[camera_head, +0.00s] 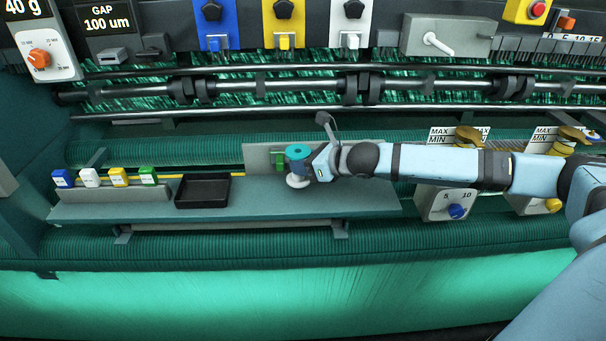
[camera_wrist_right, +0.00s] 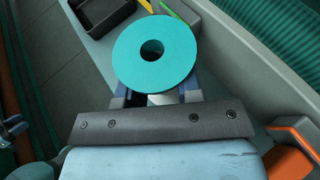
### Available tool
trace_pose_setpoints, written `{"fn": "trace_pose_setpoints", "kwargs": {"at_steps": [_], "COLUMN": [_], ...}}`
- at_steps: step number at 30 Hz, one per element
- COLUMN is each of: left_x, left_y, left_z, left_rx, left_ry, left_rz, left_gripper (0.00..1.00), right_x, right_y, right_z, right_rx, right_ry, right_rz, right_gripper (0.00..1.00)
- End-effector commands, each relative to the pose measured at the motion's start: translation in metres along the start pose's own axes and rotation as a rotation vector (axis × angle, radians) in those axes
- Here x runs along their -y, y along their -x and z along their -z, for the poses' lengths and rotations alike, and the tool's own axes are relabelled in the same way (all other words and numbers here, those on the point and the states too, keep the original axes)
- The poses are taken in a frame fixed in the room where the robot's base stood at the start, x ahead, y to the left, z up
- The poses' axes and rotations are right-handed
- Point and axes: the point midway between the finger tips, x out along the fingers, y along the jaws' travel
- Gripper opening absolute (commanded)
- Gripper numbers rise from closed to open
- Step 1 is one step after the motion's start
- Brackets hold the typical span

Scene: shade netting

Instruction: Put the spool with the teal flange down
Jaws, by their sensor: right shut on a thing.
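The spool with the teal flange (camera_head: 298,151) is at the right part of the grey shelf, upright, its flange facing up. In the right wrist view the teal flange (camera_wrist_right: 154,52) is a disc with a dark centre hole and hides most of the spool. My right gripper (camera_head: 312,165) comes in from the right and is shut on the spool below the flange. A pale lower part shows close to the shelf (camera_head: 240,205); I cannot tell whether it touches.
A black tray (camera_head: 203,191) stands left of the spool on the shelf. Further left is a rack with blue, white, yellow and green tabs (camera_head: 105,178). A green item (camera_head: 278,160) and a grey upright plate (camera_head: 256,155) are just behind the spool. Bare shelf lies between tray and spool.

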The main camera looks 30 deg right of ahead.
Motion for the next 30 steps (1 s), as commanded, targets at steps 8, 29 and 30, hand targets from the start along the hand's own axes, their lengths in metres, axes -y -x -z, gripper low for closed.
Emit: {"fn": "trace_pose_setpoints", "kwargs": {"at_steps": [8,29,30], "left_x": [0.000,0.001,0.001], "left_y": [0.001,0.001,0.001], "left_z": [0.002,0.002,0.002], "left_rx": [-0.001,-0.002,-0.002], "left_ry": [-0.001,-0.001,-0.001], "left_rz": [0.000,0.001,0.001], "left_gripper": [0.43,0.43,0.43], "right_x": [0.000,0.001,0.001], "right_y": [-0.012,-0.014,-0.014], "right_z": [0.029,0.035,0.034], "right_rx": [-0.001,0.000,0.000], "right_ry": [-0.003,0.000,0.000], "right_rz": [0.000,0.001,0.001], "right_gripper": [0.09,0.58,0.58]}}
